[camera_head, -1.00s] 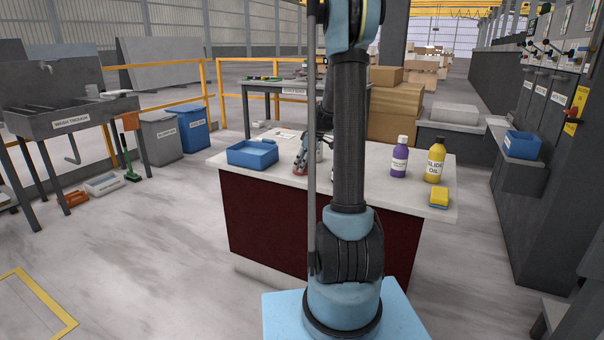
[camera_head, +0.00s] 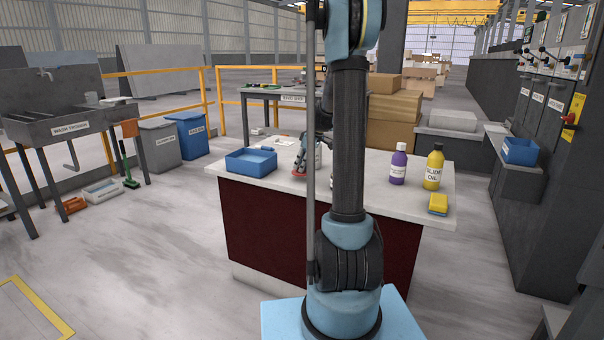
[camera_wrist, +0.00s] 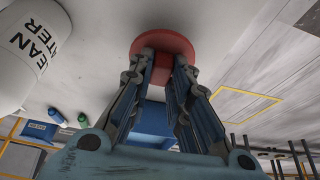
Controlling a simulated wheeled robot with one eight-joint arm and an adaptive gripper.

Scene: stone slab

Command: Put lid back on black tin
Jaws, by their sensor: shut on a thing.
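A round red lid (camera_wrist: 180,42) with a square red grip shows at the top middle of the wrist view. My gripper (camera_wrist: 161,72) is shut on that grip, with one finger on each side. In the head view the red lid (camera_head: 299,173) shows at the lower end of my gripper (camera_head: 302,162), low over the white bench top, left of my arm column. I cannot tell whether it touches the bench. No black tin can be made out in either view; my arm hides part of the bench.
A white clean-water container (camera_wrist: 28,50) is close on the left in the wrist view. On the bench (camera_head: 390,205) are a blue tray (camera_head: 251,162), a purple bottle (camera_head: 398,165), a yellow slide oil bottle (camera_head: 433,168) and a yellow sponge (camera_head: 438,204).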

